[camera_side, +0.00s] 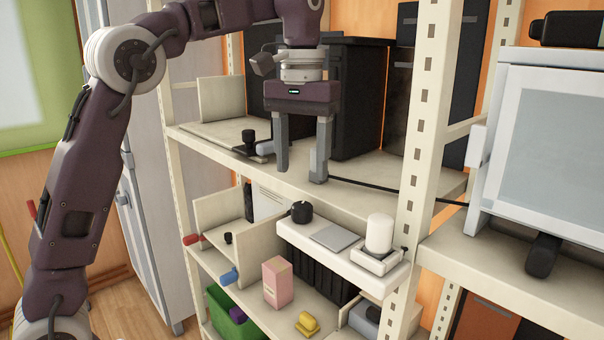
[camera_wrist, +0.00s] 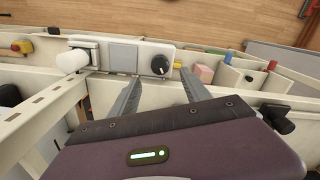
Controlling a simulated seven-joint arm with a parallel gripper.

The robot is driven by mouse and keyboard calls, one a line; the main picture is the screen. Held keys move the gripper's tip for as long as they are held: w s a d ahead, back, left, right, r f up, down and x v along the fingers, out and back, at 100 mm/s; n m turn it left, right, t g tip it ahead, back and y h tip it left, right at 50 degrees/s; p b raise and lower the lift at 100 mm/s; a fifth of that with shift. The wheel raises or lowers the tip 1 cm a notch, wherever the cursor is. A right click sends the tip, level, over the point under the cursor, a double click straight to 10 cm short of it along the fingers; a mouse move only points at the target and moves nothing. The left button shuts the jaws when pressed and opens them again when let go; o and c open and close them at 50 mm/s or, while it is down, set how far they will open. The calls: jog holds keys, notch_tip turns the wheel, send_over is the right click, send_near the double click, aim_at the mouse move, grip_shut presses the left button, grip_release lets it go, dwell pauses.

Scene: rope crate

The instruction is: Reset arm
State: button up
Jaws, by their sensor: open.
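My gripper (camera_side: 302,172) hangs from my arm in front of the upper shelf of a cream rack, fingers pointing down. The fingers are apart and nothing shows between them. In the wrist view my gripper (camera_wrist: 160,88) also shows two spread grey fingers. Beyond them is a white panel (camera_side: 370,277) with a black knob (camera_side: 301,211), a grey plate (camera_side: 334,237) and a white cylinder (camera_side: 379,234). The panel also shows in the wrist view (camera_wrist: 143,45), with the knob (camera_wrist: 160,65) and the white cylinder (camera_wrist: 72,61).
A rack post (camera_side: 428,120) stands right of my gripper. A black cable (camera_side: 390,188) runs along the upper shelf (camera_side: 390,190) to a white cabinet (camera_side: 550,150). Lower down are a pink box (camera_side: 278,282), a green bin (camera_side: 228,322) and a yellow object (camera_side: 307,324).

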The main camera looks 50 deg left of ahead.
dwell(0.3)
jog(key=s+f+m+t, duration=0.2)
jog(key=s+m+t, duration=0.15)
jog(key=s, duration=1.35)
jog(key=s+d+f+t, duration=0.1)
jog(key=s+f+t, duration=0.1)
jog(key=s+f, duration=0.5)
jog(key=shift+f, duration=0.5)
